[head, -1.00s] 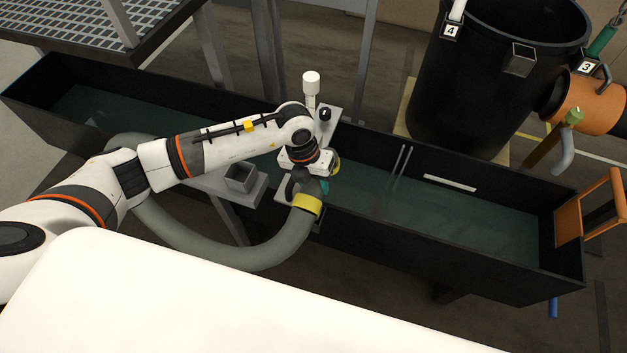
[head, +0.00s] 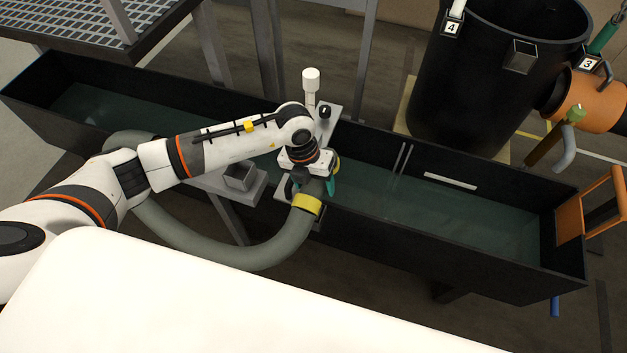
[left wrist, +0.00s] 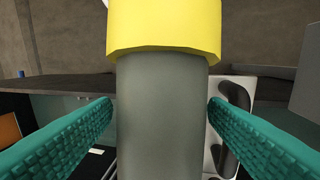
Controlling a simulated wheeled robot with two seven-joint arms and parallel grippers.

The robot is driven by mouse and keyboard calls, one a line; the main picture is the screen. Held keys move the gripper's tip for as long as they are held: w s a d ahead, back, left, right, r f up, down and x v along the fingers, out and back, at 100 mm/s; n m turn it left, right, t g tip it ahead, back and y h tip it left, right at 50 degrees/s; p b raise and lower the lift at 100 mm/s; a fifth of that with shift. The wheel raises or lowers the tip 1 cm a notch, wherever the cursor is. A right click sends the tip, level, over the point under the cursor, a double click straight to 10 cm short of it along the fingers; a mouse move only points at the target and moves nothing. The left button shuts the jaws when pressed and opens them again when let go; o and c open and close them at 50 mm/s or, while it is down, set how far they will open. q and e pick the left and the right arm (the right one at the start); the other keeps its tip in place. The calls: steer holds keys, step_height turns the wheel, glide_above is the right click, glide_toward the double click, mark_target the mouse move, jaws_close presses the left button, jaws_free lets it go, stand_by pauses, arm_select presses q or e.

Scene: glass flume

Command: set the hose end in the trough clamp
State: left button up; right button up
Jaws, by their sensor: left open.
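The grey hose (head: 222,252) loops below the trough, and its end with a yellow band (head: 307,204) sits at the trough's near wall. In the left wrist view the yellow band (left wrist: 163,28) is at the top and the grey hose (left wrist: 162,115) runs down between the fingers. My left gripper (head: 318,188) is over the hose end. In the left wrist view its teal fingers (left wrist: 161,112) are open, one on each side of the hose, with slight gaps. The clamp beneath the gripper is mostly hidden. My right gripper is not in view.
The long black trough (head: 440,245) holds water. A grey bracket with a square socket (head: 239,177) is left of the hose end. A white-capped post (head: 311,80) stands behind the gripper. A black barrel (head: 490,90) stands behind the trough.

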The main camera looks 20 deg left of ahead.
arm_select(q)
step_height(320, 180, up, 12)
steer(key=a, duration=0.2)
steer(key=shift+b, duration=0.35)
